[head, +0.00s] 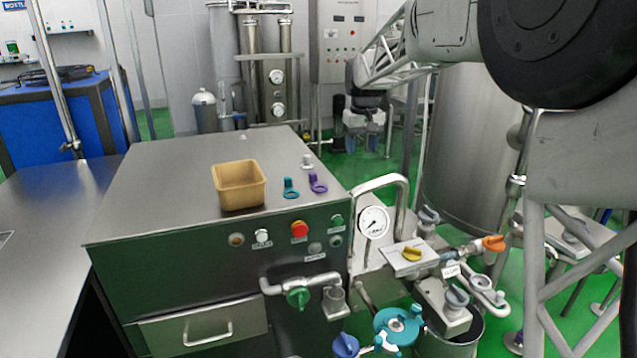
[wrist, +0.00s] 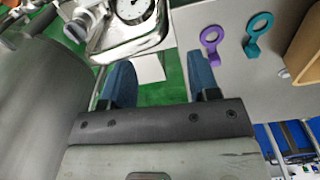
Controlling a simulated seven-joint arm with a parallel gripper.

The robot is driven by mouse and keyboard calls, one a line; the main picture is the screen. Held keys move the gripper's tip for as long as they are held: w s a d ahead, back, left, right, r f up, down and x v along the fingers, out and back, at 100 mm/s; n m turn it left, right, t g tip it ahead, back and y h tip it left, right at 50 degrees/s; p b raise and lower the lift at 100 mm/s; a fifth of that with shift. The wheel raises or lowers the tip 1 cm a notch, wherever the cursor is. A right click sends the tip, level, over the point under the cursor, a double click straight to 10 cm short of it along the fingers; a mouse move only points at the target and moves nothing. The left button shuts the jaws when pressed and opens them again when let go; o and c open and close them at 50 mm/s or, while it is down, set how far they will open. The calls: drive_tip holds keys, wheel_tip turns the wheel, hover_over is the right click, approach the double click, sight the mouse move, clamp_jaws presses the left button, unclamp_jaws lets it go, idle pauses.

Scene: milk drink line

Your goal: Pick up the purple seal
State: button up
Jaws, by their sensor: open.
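The purple seal (head: 318,183) lies on the steel cabinet top near its right edge. In the wrist view the purple seal (wrist: 213,47) shows its ring and tab, just above and right of the right finger. My gripper (head: 363,142) is open and empty, raised behind and to the right of the seal, apart from it. Its two blue fingers stand wide apart in the wrist view (wrist: 160,78), with green floor and part of the machine between them.
A teal seal (head: 291,188) lies left of the purple one, and a white seal (head: 307,161) behind it. A tan box (head: 239,186) stands farther left. A curved pipe and pressure gauge (head: 373,222) stand right of the cabinet. The left cabinet top is clear.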

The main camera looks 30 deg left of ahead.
drive_tip(key=n, duration=0.2)
hover_over(313, 174)
drive_tip(key=f, duration=0.6)
drive_tip(key=shift+s+a, duration=0.15)
drive_tip(key=shift+a, duration=0.05)
drive_tip(key=shift+f, duration=0.1)
drive_tip(key=shift+f, duration=1.3)
drive_tip(key=shift+w+d+f, duration=0.1)
drive_tip(key=shift+w+f, duration=0.05)
drive_tip(key=shift+f, duration=1.15)
drive_tip(key=shift+w+d+f, duration=0.1)
drive_tip(key=shift+f, duration=1.2)
clamp_jaws()
